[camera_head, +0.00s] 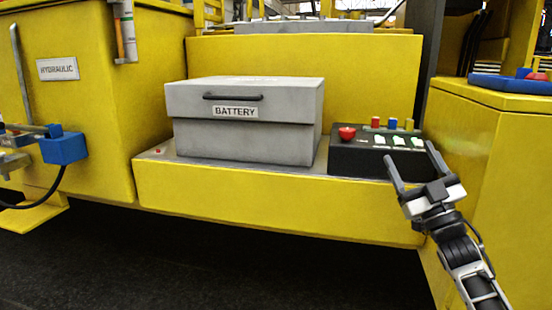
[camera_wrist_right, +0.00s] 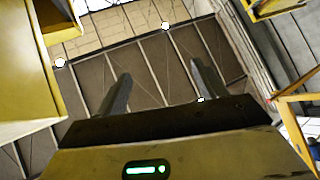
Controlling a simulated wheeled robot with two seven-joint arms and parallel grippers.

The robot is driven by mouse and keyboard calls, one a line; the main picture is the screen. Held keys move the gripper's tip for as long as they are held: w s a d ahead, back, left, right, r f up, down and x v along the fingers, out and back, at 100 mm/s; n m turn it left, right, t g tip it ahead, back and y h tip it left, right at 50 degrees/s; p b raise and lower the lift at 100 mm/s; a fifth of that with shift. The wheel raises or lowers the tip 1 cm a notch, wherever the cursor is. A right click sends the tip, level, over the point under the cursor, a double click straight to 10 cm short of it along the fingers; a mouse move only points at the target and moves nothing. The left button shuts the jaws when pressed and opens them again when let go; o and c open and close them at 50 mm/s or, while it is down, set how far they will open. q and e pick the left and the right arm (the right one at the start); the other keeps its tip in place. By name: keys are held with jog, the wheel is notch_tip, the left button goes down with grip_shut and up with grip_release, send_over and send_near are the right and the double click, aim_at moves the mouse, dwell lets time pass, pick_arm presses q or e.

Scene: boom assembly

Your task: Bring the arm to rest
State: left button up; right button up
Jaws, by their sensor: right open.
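My right gripper (camera_head: 412,165) is open and empty, with its two fingers pointing up, in front of the right end of the black control box (camera_head: 352,162). In the right wrist view the open fingers (camera_wrist_right: 158,88) point at the ceiling with nothing between them. The control box has a red button (camera_head: 347,133), light switches on its top, and red, blue and yellow pieces behind them. My left gripper is not in view.
A grey battery box (camera_head: 245,145) stands closed on the yellow ledge (camera_head: 260,205). A yellow hydraulic cabinet (camera_head: 75,110) is at left, with a blue block (camera_head: 64,148) beside it. A yellow housing (camera_head: 490,170) stands close at right. The dark floor (camera_head: 200,265) in front is clear.

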jog(key=w+d+f+m+g+h, duration=0.2)
jog(key=d+f+m+g+h, duration=0.15)
jog(key=f+h, duration=0.35)
jog(key=w+d+f+m+g+h, duration=0.3)
jog(key=f+m+g+h, duration=0.15)
jog(key=f, duration=0.45)
jog(key=s+a+f+n+g+y, duration=0.1)
jog(key=s+a+f+g+y, duration=0.1)
jog(key=s+a+f, duration=0.6)
jog(key=s+a+f+n+g+y, duration=0.1)
jog(key=s+a+f, duration=0.2)
jog(key=s+f, duration=0.7)
jog(key=s+a+f+g+y, duration=0.1)
jog(key=s+a+f, duration=0.2)
jog(key=s, duration=0.7)
jog(key=s+a+f+m+g+y, duration=0.1)
jog(key=s+a+f+g, duration=0.1)
jog(key=s+a, duration=0.3)
jog(key=s+f, duration=0.1)
jog(key=s, duration=0.3)
jog(key=shift+s+f, duration=0.4)
jog(key=shift+a, duration=0.1)
